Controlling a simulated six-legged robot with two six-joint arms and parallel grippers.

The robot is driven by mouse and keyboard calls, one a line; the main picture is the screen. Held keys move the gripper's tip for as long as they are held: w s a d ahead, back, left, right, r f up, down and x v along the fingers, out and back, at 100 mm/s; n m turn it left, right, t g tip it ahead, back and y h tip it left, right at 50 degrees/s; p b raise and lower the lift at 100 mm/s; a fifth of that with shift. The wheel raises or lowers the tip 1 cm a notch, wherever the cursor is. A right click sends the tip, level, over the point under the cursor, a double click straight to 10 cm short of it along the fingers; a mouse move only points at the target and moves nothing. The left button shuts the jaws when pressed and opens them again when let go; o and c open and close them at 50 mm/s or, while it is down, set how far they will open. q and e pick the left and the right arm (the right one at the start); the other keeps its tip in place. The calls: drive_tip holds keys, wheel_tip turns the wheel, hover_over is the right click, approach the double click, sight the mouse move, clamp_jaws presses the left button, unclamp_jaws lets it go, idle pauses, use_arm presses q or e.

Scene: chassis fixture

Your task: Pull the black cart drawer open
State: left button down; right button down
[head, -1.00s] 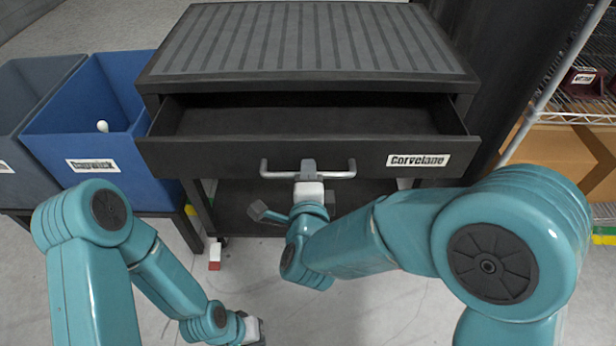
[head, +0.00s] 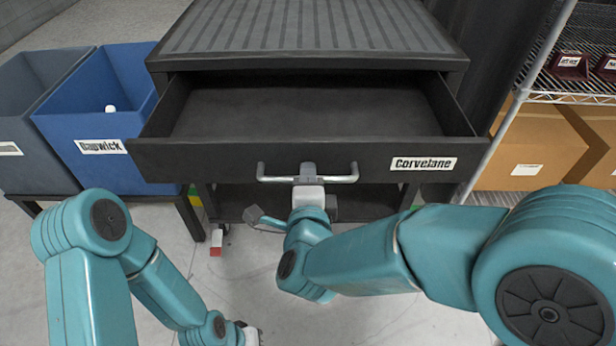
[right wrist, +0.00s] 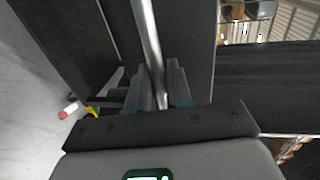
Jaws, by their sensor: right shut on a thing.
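The black cart (head: 310,30) has a ribbed grey top. Its drawer (head: 220,160) is pulled out, and the empty interior shows behind the front panel, which carries a "Corvelane" label. My right gripper (head: 308,172) is shut on the silver bar handle (head: 345,178) near its middle. In the right wrist view the handle (right wrist: 150,40) runs between the fingers (right wrist: 160,88). My left gripper (head: 250,335) is low at the bottom edge, away from the cart; its fingers are mostly cut off.
A blue bin (head: 85,115) labelled "Bauwick", with a small white item in it, and a grey bin (head: 25,140) stand on a low stand at left. A wire shelf (head: 570,90) with cardboard boxes (head: 540,150) stands at right. A red-and-white object (head: 216,245) shows near the cart's lower left.

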use_arm(q)
drive_tip(key=shift+s+f, duration=0.2)
drive_tip(key=shift+s, duration=0.1)
use_arm(e)
drive_tip(key=shift+s, duration=0.3)
use_arm(q)
drive_tip(key=shift+w, duration=0.1)
use_arm(e)
drive_tip(key=c, duration=1.2)
unclamp_jaws()
